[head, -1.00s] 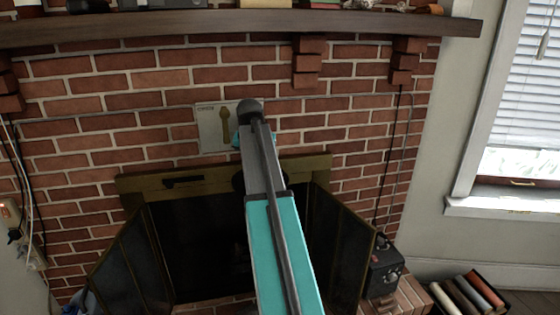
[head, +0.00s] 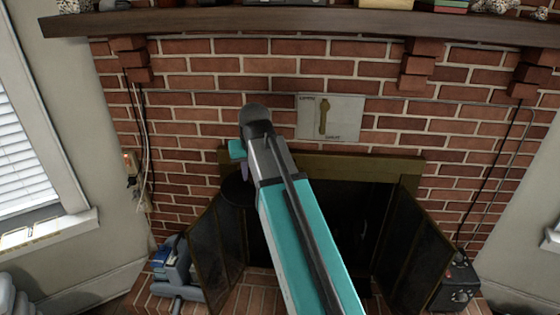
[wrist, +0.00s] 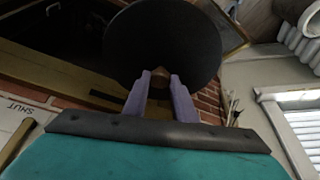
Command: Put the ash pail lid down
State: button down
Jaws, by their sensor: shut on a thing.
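The ash pail lid (wrist: 165,40) is a dark, round disc. In the wrist view my gripper (wrist: 160,76) has its two purple fingers closed on a small brownish knob at the lid's middle. In the head view the lid (head: 238,193) hangs below my gripper (head: 243,171), in front of the brick wall and the left end of the fireplace frame. The lid is held in the air, and my arm hides part of the area beside it. I cannot make out the ash pail in these views.
The fireplace screen (head: 216,245) stands open with folded side panels. A blue-grey object (head: 176,268) sits on the hearth's left end, and a dark box (head: 457,285) on its right. The mantel (head: 300,22) runs above.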

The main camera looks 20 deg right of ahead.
aim_at(235, 193)
jog(key=shift+n+y, duration=0.3)
jog(key=shift+n, duration=0.5)
jog(key=a, duration=0.2)
jog(key=s+a, duration=0.1)
jog(key=a, duration=0.1)
jog(key=a+r+p, duration=0.1)
jog(key=a, duration=0.1)
jog(key=shift+s, duration=0.2)
jog(key=shift+a+f, duration=0.1)
jog(key=shift+a, duration=0.05)
jog(key=shift+a, duration=0.1)
